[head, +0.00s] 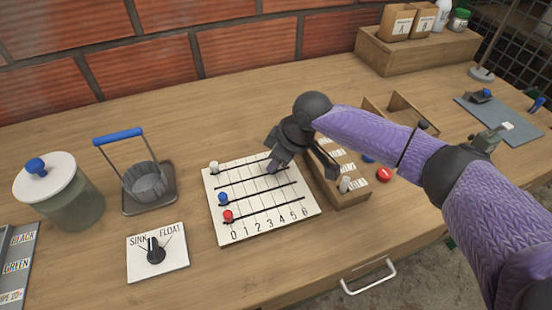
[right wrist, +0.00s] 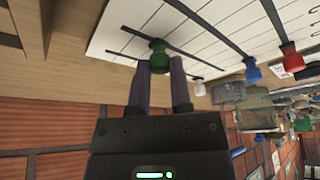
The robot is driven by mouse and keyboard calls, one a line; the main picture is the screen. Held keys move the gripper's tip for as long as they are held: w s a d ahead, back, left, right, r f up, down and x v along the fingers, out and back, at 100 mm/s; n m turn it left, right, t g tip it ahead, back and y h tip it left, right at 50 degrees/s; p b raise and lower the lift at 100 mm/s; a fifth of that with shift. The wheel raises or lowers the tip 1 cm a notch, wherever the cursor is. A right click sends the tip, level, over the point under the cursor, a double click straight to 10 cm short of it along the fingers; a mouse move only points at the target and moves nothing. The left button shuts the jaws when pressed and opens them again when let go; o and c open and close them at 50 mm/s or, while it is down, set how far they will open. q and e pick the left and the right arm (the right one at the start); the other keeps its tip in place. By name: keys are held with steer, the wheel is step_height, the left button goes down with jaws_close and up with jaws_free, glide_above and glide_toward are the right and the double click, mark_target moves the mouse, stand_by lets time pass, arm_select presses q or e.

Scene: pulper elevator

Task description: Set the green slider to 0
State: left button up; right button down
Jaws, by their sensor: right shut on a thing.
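The white slider board (head: 262,200) lies on the bench, with slots and a scale from 0 to 6. My right gripper (head: 275,167) reaches down over the board's upper right part. In the right wrist view it is shut on the green slider knob (right wrist: 158,50), which sits in a slot between the white and blue sliders' slots. The green knob is hidden by my gripper in the head view, so its exact number cannot be read. The white (head: 214,167), blue (head: 222,198) and red (head: 228,215) knobs stand at the 0 end. My left gripper is not in view.
A wooden block with labelled switches (head: 345,190) stands close to the board's right side. A SINK/FLOAT dial (head: 156,252), a blue-handled basket (head: 146,185) and a lidded jar (head: 60,195) are at left. A red button (head: 384,174) lies at right.

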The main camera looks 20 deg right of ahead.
mark_target(242, 178)
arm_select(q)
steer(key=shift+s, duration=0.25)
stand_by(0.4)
arm_select(e)
steer(key=shift+a, duration=0.1)
steer(key=a+p, duration=0.1)
steer(key=a, duration=0.1)
steer(key=a+p, duration=0.1)
steer(key=a, duration=0.1)
steer(key=a+p, duration=0.1)
steer(key=a, duration=0.1)
steer(key=shift+s+r, duration=0.15)
steer(key=shift+r, duration=0.1)
steer(key=a, duration=0.5)
steer(key=shift+a+f+p, duration=0.1)
steer(key=shift+f+p, duration=0.1)
steer(key=shift+p, duration=0.1)
steer(key=shift+s+a, duration=0.1)
steer(key=shift+a, duration=0.35)
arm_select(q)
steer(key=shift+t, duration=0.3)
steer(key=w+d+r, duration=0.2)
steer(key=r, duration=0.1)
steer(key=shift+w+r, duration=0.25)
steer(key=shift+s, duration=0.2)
